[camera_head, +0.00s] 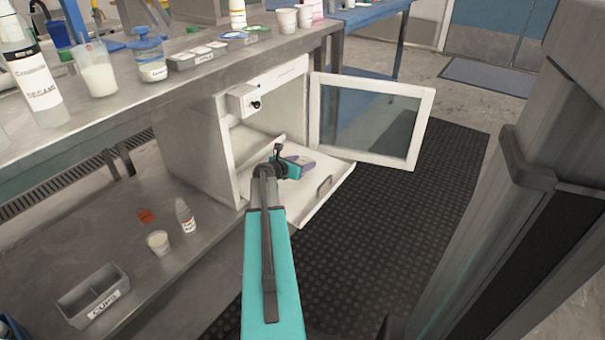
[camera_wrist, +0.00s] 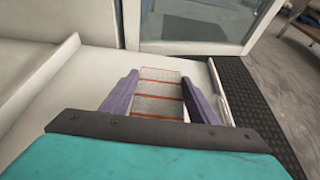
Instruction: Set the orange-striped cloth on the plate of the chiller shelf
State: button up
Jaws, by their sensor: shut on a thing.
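The orange-striped cloth (camera_wrist: 158,98) is pale with thin orange lines. In the wrist view it lies between the two purple fingers of my gripper (camera_wrist: 160,80), which is shut on it. In the head view my gripper (camera_head: 300,164) is inside the front of the open white chiller (camera_head: 190,150), over the white plate (camera_head: 306,206) of its pulled-out shelf. The plate also shows in the wrist view (camera_wrist: 80,98), below and around the cloth. I cannot tell whether the cloth touches the plate. In the head view the cloth is mostly hidden by the gripper.
The chiller's glass door (camera_head: 371,120) stands open to the right of the shelf. A steel bench (camera_head: 130,120) with bottles and cups runs above the chiller. A lower shelf at left holds a grey cup bin (camera_head: 92,293), a cup (camera_head: 158,243) and a small bottle (camera_head: 186,215).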

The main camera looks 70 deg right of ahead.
jog(key=shift+f+b, duration=1.25)
jog(key=shift+f, duration=1.25)
jog(key=o, duration=1)
jog(key=shift+f, duration=0.1)
jog(key=shift+o, duration=0.2)
jog(key=shift+a+r, duration=0.35)
jog(key=shift+a, duration=0.1)
jog(key=p+v, duration=0.4)
jog(key=v, duration=0.7)
